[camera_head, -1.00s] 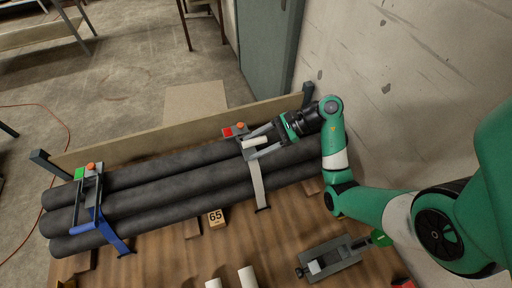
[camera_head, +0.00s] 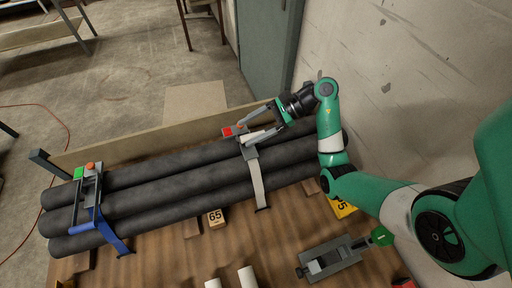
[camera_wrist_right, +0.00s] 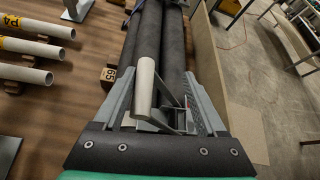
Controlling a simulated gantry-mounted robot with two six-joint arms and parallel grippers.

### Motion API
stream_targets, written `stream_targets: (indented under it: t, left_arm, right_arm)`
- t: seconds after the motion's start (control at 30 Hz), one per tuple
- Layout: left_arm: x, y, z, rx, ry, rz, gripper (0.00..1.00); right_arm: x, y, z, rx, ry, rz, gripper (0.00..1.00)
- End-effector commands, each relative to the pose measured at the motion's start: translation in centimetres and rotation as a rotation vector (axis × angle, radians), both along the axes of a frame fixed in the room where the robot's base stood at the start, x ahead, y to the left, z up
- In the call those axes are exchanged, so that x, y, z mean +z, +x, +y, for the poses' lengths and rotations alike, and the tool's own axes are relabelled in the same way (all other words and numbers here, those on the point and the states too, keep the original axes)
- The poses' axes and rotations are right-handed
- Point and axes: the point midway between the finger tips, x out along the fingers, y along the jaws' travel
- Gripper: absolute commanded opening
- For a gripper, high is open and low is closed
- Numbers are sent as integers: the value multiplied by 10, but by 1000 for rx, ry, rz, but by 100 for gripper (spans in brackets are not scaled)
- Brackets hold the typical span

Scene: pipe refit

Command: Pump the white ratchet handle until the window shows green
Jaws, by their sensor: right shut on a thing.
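The white ratchet handle (camera_head: 255,136) sits on the ratchet of the white strap (camera_head: 257,180) around the black pipes (camera_head: 190,190). The ratchet body is partly hidden there by the handle and fingers. My left gripper is not in view.
A blue strap (camera_head: 112,235) with a green window (camera_head: 79,173) holds the pipes' left end. A grey clamp-like fixture (camera_head: 332,258), white pipe pieces (camera_head: 247,277) and a yellow block (camera_head: 342,207) lie at the front. A wall (camera_head: 400,90) stands close at the right.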

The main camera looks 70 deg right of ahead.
Motion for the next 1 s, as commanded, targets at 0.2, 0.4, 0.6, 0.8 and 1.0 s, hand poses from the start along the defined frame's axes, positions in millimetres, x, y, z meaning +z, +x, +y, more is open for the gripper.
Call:
stream_targets:
  t: [0.2,0.4,0.6,0.8,1.0]
  left_arm:
    - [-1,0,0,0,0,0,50]
    - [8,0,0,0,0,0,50]
    - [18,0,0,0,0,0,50]
    - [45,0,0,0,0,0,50]
    - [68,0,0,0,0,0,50]
  right_arm:
    - [6,3,-10,-8,-2,0,60]
    - [18,-13,-20,-9,-3,0,60]
    - [31,-31,-31,-6,-2,1,60]
    - [43,-46,-40,-7,0,1,60]
    - [49,-55,-45,-5,2,2,60]
